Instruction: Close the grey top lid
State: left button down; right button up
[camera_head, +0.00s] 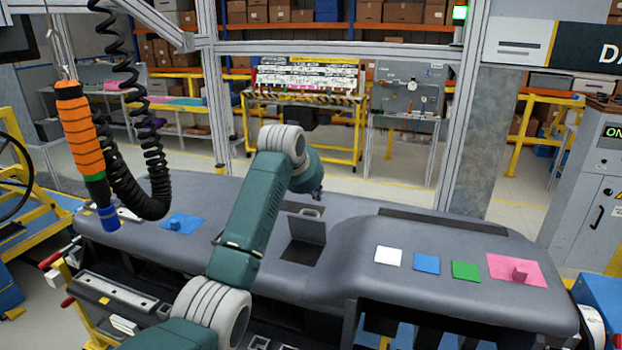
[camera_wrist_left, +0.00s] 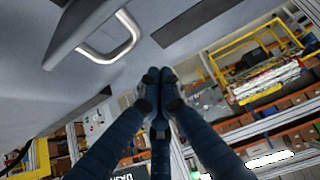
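The grey top lid (camera_head: 307,229) stands raised, roughly upright, at the back of a dark square opening (camera_head: 301,252) in the grey dashboard (camera_head: 350,235). Its metal handle (camera_head: 311,211) shows at the top edge. In the left wrist view the lid (camera_wrist_left: 75,35) is at the upper left, with its U-shaped handle (camera_wrist_left: 118,42) sticking out. My left gripper (camera_head: 317,194) is above and slightly behind the lid. In the wrist view its dark fingers (camera_wrist_left: 158,80) are drawn together with nothing between them, apart from the handle. My right gripper is not in view.
Coloured squares lie right of the lid: white (camera_head: 388,256), blue (camera_head: 426,263), green (camera_head: 466,271) and a pink one (camera_head: 514,269) with a small block. A blue pad (camera_head: 181,223) lies left. An orange tool (camera_head: 80,135) and black coiled hose (camera_head: 125,150) hang at left.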

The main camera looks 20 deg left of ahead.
aim_at(310, 223)
pick_arm(q)
jog(key=s+p, duration=0.1)
jog(key=s, duration=0.1)
jog(key=s+p, duration=0.1)
jog(key=s, duration=0.1)
jog(key=shift+a+f, duration=0.1)
jog(key=shift+a, duration=0.1)
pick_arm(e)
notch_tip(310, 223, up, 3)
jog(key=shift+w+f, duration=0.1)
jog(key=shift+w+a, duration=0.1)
